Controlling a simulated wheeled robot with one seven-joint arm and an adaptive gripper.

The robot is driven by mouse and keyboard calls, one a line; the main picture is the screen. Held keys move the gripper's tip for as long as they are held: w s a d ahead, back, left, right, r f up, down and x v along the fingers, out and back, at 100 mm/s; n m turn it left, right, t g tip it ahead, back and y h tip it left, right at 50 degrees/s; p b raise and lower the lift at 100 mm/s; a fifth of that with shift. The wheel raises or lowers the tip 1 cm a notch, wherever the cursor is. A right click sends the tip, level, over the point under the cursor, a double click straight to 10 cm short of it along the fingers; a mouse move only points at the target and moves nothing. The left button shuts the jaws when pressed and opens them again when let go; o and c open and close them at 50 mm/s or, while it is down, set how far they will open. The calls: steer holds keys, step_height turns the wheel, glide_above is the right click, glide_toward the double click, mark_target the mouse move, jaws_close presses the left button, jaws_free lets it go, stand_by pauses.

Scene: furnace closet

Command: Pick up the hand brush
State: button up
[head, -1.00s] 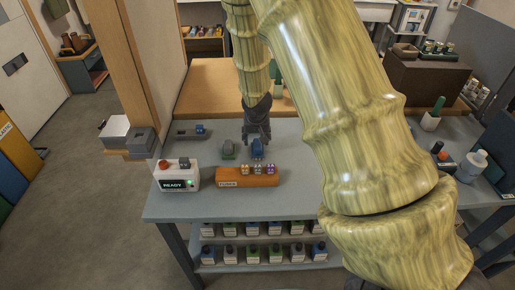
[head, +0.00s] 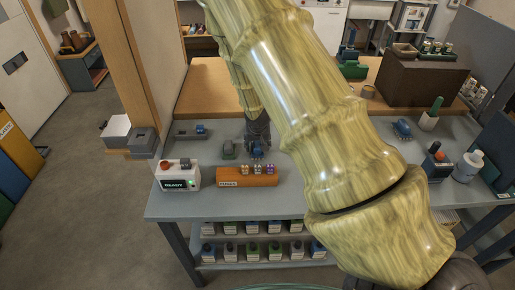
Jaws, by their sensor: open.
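A small blue object (head: 257,153), which looks like the hand brush, lies on the grey bench top (head: 310,205) behind the orange box. My gripper (head: 257,150) points down right over it, with dark fingers around its upper part. The gripper is open; I cannot tell if the fingers touch the object. The fingers hide part of it. Another blue item of similar look (head: 402,129) lies farther right on the bench, beyond my arm.
An orange box (head: 247,181) with small items on top stands in front of my gripper. A white device reading READY (head: 178,178) stands to its left. Bottles (head: 467,166) stand at right.

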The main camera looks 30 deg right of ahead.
jaws_close()
stand_by(0.4)
steer(key=shift+r, duration=0.1)
steer(key=shift+d+r, duration=0.1)
steer(key=shift+r, duration=0.4)
steer(key=shift+r+b, duration=0.95)
steer(key=shift+r, duration=3.45)
